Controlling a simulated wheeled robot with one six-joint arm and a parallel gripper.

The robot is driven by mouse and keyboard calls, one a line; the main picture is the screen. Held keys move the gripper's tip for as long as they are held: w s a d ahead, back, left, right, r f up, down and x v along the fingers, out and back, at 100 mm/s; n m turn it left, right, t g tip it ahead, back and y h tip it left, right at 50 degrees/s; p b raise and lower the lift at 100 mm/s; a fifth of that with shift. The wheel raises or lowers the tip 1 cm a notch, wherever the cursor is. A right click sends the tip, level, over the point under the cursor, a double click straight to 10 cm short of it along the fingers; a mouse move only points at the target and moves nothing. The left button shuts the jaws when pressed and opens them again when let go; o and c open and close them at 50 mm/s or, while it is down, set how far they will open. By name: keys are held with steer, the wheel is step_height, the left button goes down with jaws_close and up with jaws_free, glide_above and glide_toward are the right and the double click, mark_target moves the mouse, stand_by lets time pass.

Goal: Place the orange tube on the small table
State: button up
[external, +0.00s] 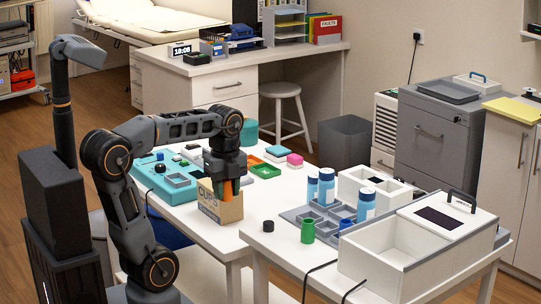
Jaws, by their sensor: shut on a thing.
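My gripper (225,183) points down at the front edge of the left white table (190,212), just above an open cardboard box (232,211). It is shut on the orange tube (228,188), which shows upright between the dark fingers. The tube's lower end is hidden behind the box's front wall; I cannot tell whether it touches the box's bottom. A second white table (285,250) stands at the front right, close to the left one. I cannot tell which is called the small table.
A teal device (165,180) sits left of the box. The right table holds a green cup (308,230), a black cap (268,226), blue bottles (326,187), a grey tray (295,213) and a big white box (385,262). Its front left corner is bare.

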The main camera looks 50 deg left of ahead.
steer(key=shift+n, duration=0.9)
steer(key=shift+w+r+n, duration=0.2)
steer(key=shift+r+n, duration=0.1)
steer(key=shift+n, duration=0.7)
steer(key=w+d+n+p, duration=0.2)
steer(key=w+n+p, duration=0.4)
steer(key=w, duration=0.3)
steer(key=w+d+n+p, duration=0.1)
steer(key=w+n+p, duration=0.5)
steer(key=w+p, duration=0.2)
steer(key=shift+w+d+f+n, duration=0.3)
steer(key=shift+w+d+f, duration=0.1)
steer(key=shift+w, duration=0.55)
steer(key=shift+f+p, duration=0.15)
steer(key=shift+p, duration=0.45)
